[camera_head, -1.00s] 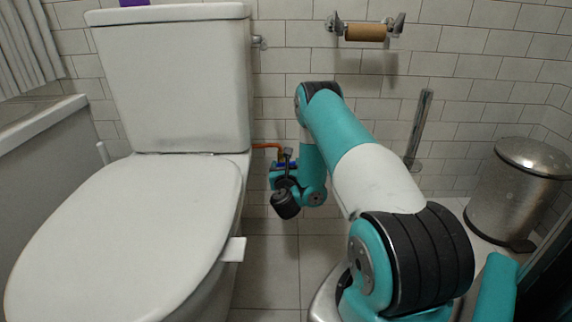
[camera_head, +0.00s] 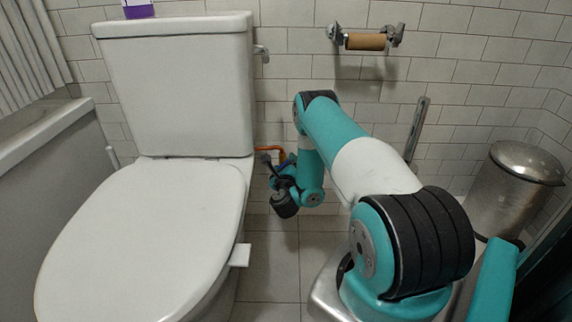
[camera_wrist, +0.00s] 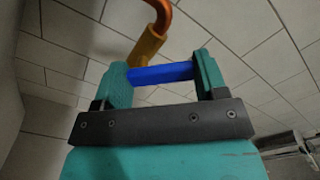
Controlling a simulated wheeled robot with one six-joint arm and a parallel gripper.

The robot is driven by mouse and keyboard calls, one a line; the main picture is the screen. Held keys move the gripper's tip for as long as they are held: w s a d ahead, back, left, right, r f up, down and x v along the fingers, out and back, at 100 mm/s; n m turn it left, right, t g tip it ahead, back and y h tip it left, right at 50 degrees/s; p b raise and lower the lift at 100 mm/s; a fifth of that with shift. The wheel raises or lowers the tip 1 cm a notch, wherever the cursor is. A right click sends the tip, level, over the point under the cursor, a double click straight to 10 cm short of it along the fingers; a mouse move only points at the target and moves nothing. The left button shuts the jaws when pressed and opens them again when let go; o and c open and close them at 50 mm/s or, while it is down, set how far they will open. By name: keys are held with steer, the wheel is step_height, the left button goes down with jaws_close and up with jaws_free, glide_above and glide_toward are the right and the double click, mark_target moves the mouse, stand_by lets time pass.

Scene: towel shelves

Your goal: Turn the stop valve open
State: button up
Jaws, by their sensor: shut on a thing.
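The stop valve shows in the wrist view as a brass-coloured body (camera_wrist: 148,46) with a blue handle (camera_wrist: 160,74) and an orange-brown pipe (camera_wrist: 160,12) curving up from it. My gripper (camera_wrist: 163,64) has its two teal fingers on either side of the blue handle, shut on it. In the head view my gripper (camera_head: 276,164) is low beside the toilet's right side, at the pipe (camera_head: 268,149) near the wall. The arm and wrist hide most of the valve there.
The white toilet (camera_head: 150,230) stands close on the left of my arm. A toilet roll holder (camera_head: 365,42) is on the tiled wall above. A brush (camera_head: 417,130) and a metal bin (camera_head: 515,185) are to the right. Floor between toilet and arm is clear.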

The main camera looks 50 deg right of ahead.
stand_by(0.5)
steer(key=o, duration=0.9)
steer(key=shift+o, duration=0.2)
steer(key=p+v, duration=1.7)
steer(key=p, duration=1)
steer(key=shift+s, duration=0.2)
steer(key=shift+a, duration=0.15)
